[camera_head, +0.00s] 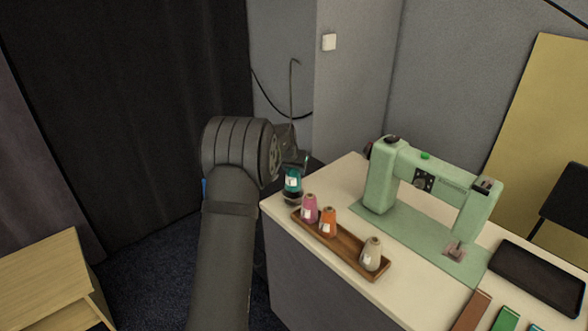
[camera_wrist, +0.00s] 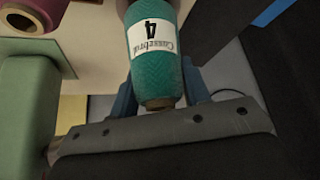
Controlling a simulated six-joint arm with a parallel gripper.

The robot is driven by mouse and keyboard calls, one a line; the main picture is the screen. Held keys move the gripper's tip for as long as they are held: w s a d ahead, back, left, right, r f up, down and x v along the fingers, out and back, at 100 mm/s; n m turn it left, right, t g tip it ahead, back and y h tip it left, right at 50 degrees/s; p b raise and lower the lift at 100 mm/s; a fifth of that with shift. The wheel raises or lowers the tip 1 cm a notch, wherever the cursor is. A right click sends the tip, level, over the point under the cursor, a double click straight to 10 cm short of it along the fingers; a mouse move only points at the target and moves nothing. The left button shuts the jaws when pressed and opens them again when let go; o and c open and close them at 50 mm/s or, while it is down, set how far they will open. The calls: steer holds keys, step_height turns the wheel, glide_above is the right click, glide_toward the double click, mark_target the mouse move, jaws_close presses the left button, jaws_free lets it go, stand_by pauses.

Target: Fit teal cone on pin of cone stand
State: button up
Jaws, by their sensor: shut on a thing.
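The teal cone (camera_head: 292,181), with a white label, is upright at the table's far left corner in the head view. My gripper (camera_head: 301,161) is at its upper part and shut on it. In the wrist view the teal cone (camera_wrist: 158,60) is between the finger parts, its narrow brown tip toward the camera. The cone stand shows as a thin hooked rod (camera_head: 291,90) behind my gripper. A dark round piece (camera_head: 292,198) lies just under the cone, perhaps part of the stand. The pin is not visible, and I cannot tell whether the cone touches anything below.
A wooden tray (camera_head: 345,256) close by holds a pink cone (camera_head: 310,210), an orange cone (camera_head: 328,222) and a beige cone (camera_head: 372,254). A pale green sewing machine (camera_head: 425,180) stands to the right. A black tablet (camera_head: 538,277) lies farther right.

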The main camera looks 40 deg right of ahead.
steer(key=shift+f, duration=0.15)
steer(key=shift+f, duration=0.5)
steer(key=shift+f, duration=0.1)
steer(key=o, duration=1.1)
steer(key=shift+o, duration=0.2)
steer(key=v, duration=1.7)
